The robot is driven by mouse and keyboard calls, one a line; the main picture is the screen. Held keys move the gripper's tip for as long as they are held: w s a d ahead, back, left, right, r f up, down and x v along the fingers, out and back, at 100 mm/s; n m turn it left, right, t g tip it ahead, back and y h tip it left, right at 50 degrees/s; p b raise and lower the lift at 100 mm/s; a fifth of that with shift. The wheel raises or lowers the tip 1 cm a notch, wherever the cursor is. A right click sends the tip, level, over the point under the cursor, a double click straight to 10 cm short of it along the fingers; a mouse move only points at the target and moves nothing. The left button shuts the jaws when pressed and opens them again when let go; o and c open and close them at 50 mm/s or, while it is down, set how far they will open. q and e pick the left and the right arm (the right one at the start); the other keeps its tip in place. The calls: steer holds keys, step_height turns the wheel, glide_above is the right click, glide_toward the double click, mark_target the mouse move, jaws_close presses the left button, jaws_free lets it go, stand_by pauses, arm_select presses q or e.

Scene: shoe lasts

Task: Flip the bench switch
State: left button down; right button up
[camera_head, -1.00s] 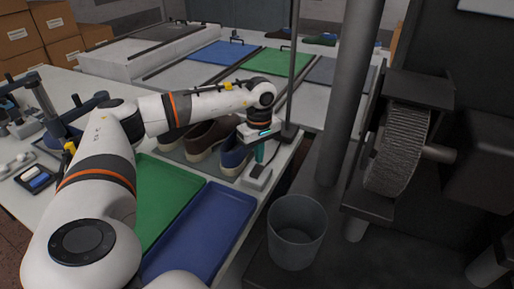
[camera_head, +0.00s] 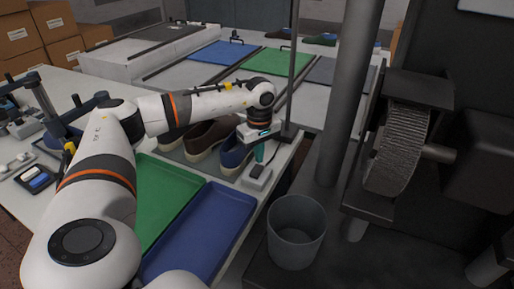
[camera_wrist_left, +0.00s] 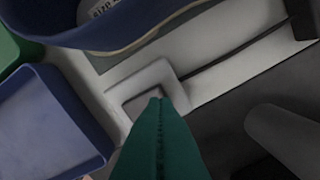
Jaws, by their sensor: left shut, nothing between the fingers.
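The bench switch (camera_head: 256,178) is a small light grey box with a dark rocker on top, near the right edge of the bench. In the left wrist view the switch (camera_wrist_left: 149,78) lies beyond the fingertips, and its dark rocker (camera_wrist_left: 143,101) is partly hidden by them. My left gripper (camera_head: 259,155) points down just above the switch with its teal fingers shut and empty. The closed fingertips also show in the left wrist view (camera_wrist_left: 155,101); I cannot tell whether they touch the rocker. My right gripper is not in view.
A blue shoe (camera_head: 233,156) and a brown shoe (camera_head: 207,138) stand close left of the switch. Green (camera_head: 165,195) and blue (camera_head: 208,225) trays lie nearer. A grey bin (camera_head: 296,232), a dark post (camera_head: 350,90) and a brush wheel (camera_head: 398,150) are to the right.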

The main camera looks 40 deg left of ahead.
mark_target(259, 166)
arm_select(q)
steer(key=shift+f, duration=0.2)
stand_by(0.7)
steer(key=shift+f+b, duration=0.7)
steer(key=shift+f, duration=0.15)
steer(key=shift+r, duration=0.15)
steer(key=shift+r+p, duration=2.65)
steer(key=shift+r, duration=0.75)
